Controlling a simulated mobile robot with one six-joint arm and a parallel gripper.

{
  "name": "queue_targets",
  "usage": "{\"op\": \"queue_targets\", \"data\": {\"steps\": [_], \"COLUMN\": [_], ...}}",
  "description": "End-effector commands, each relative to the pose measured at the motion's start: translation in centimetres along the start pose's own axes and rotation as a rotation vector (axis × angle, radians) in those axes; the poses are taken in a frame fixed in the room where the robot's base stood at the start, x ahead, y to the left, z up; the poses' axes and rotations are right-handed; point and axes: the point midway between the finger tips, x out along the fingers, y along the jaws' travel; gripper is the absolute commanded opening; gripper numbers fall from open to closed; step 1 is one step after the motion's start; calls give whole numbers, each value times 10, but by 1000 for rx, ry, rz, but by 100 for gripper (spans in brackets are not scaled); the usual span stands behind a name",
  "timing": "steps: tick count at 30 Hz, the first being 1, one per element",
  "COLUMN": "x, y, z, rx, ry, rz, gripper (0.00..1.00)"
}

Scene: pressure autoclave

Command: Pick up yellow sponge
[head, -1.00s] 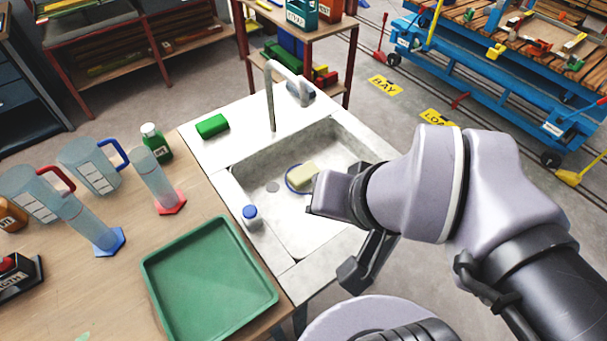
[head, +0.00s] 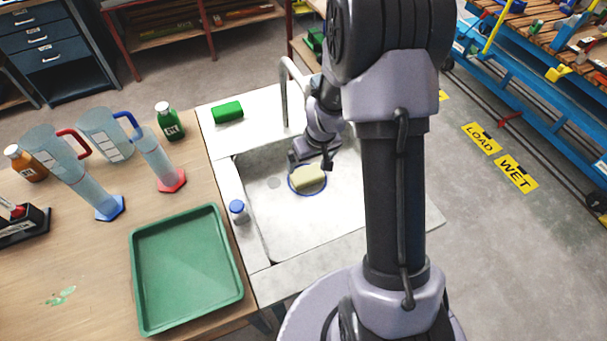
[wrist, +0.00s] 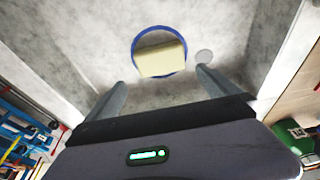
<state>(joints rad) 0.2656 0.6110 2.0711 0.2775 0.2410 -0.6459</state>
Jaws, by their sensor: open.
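The yellow sponge (head: 309,179) is a pale yellow block lying in the sink basin, on or inside a round blue-rimmed dish (head: 292,188). In the wrist view the sponge (wrist: 161,59) is centred near the top, with the blue rim (wrist: 134,47) around it. My gripper (head: 313,165) is over the sink beside the sponge, and it is open and empty. In the wrist view its two fingers (wrist: 160,84) are spread wide, with the sponge beyond the gap between their tips. I cannot tell the exact height of the fingers above the basin.
The faucet (head: 284,95) rises behind the basin. A blue-capped bottle (head: 238,210) stands at the basin's left edge. A green tray (head: 187,270), jugs and cylinders stand on the wooden bench at left.

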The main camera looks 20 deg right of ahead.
Motion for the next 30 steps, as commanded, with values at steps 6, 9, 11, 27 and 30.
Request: {"op": "queue_targets", "data": {"steps": [6, 9, 11, 27, 30], "x": [39, 48, 58, 90, 90], "y": [0, -1, -2, -2, -2], "z": [1, 3, 5, 7, 7], "rx": [1, 2, 2, 1, 1], "ry": [0, -1, -2, 1, 1], "rz": [0, -1, -1, -1, 0], "gripper": [100, 100, 100, 69, 49]}}
